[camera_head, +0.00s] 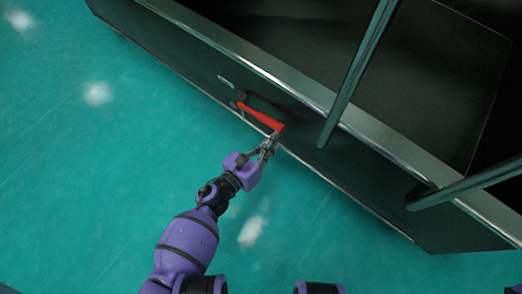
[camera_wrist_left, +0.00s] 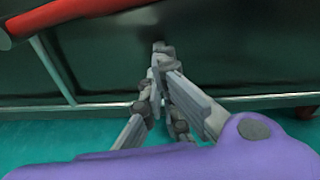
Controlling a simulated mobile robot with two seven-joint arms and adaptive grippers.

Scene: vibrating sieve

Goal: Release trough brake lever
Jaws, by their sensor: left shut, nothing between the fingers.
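The red brake lever (camera_head: 260,116) sticks out from the dark side of the sieve trough, with a dark pivot at its left end. My left gripper (camera_head: 270,145) is just below the lever's right, free end in the head view. Whether they touch cannot be told there. In the left wrist view the lever (camera_wrist_left: 60,14) crosses the upper left corner. The left fingers (camera_wrist_left: 158,68) are shut and empty, right of the lever and apart from it in the picture, pointing at the dark panel. My right gripper is not in view.
The dark trough (camera_head: 350,165) with a metal rim fills the upper right. Two metal bars (camera_head: 358,72) rise from its side, right of the lever. A small light label (camera_head: 225,81) sits left of the lever. The green floor (camera_head: 90,170) on the left is clear.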

